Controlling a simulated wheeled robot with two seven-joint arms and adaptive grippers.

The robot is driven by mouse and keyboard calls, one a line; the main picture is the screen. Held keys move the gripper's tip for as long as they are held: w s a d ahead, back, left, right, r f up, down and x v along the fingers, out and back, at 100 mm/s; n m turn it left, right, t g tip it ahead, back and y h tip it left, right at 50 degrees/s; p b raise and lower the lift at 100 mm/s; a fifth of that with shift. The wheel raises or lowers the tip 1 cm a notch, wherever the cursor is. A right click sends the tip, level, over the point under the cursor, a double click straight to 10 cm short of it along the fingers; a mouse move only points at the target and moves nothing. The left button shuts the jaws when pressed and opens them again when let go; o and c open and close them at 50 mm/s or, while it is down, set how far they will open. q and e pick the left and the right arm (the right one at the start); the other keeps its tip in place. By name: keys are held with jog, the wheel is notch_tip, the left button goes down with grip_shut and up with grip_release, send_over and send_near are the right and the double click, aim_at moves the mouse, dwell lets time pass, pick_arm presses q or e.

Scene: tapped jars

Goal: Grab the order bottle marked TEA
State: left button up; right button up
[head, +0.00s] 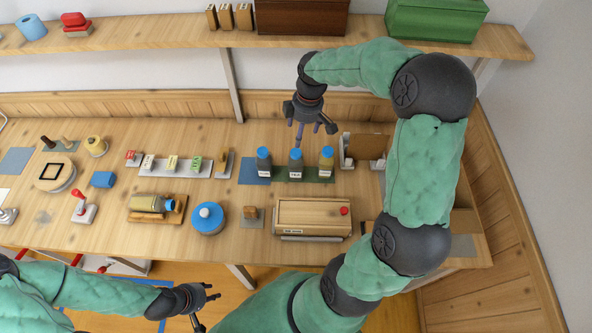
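Each has a white label, too small for me to read surely, so I cannot tell which says TEA. My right gripper (315,132) points down just behind and above the middle and right bottles, its fingers apart, holding nothing visible. My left gripper (208,309) is low in front of the table, fingers spread and empty.
A wooden box with a red knob (312,217), a round blue-lidded jar (208,219) and a bottle on a wooden stand (150,203) are in front. Small labelled blocks (172,163) stand left of the bottles. A shelf (150,38) runs above.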

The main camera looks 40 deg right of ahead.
aim_at(296, 152)
jog(key=shift+a+f, duration=0.1)
jog(key=shift+f, duration=0.65)
jog(key=f, duration=0.3)
jog(key=f+b, duration=0.1)
jog(key=shift+w+a+f, duration=0.2)
jog(key=shift+w+f, duration=0.05)
jog(key=shift+f, duration=0.15)
jog(key=shift+w+a+f+b, duration=0.15)
jog(key=shift+f+b, duration=0.1)
jog(key=shift+f, duration=0.6)
jog(key=shift+s+a+f+b, duration=0.1)
jog(key=shift+a+f+b, duration=0.15)
jog(key=shift+f, duration=0.65)
jog(key=shift+w+a+f+b, duration=0.1)
jog(key=shift+f+b, duration=0.15)
jog(key=shift+f, duration=0.6)
grip_shut()
